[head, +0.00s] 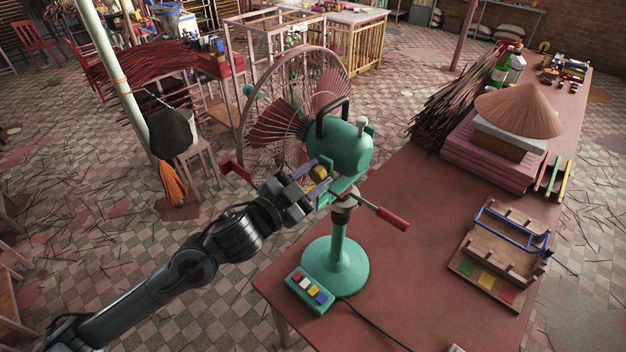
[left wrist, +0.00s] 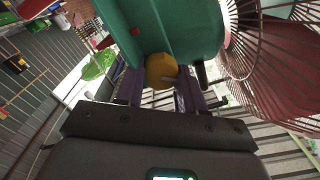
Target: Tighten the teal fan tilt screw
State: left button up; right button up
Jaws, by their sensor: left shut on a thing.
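The teal fan (head: 345,150) stands on the near left corner of the red table, on a round teal base. Its wire guard faces back and left. The tilt screw has a yellow knob (head: 319,173) on the side of the fan's mount, below the motor housing. My left gripper (head: 314,184) comes in from the left and is shut on this knob. In the left wrist view the yellow knob (left wrist: 160,70) sits between the purple fingers, against the teal body. The screw's shaft is hidden. My right gripper is not in view.
A red-handled lever (head: 392,218) sticks out right of the fan's stand. A button box (head: 309,290) with coloured keys sits by the base. A wooden rack (head: 500,250), pink boxes with a conical hat (head: 520,108) and incense bundles (head: 455,110) stand right. The table's middle is clear.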

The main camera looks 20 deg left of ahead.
pick_arm(q)
jog(key=m+b, duration=0.2)
jog(key=m, duration=0.1)
jog(key=shift+f+m, duration=0.15)
jog(key=shift+m, duration=0.25)
jog(key=m+b, duration=0.1)
jog(key=m, duration=0.1)
jog(key=shift+m+b, duration=0.3)
jog(key=shift+b, duration=0.1)
jog(key=m+b, duration=0.2)
jog(key=m, duration=0.2)
jog(key=shift+d+b, duration=0.1)
jog(key=shift+b, duration=0.2)
jog(key=shift+m, duration=0.3)
jog(key=o, duration=1)
jog(key=shift+o, duration=0.2)
jog(key=shift+s, duration=0.1)
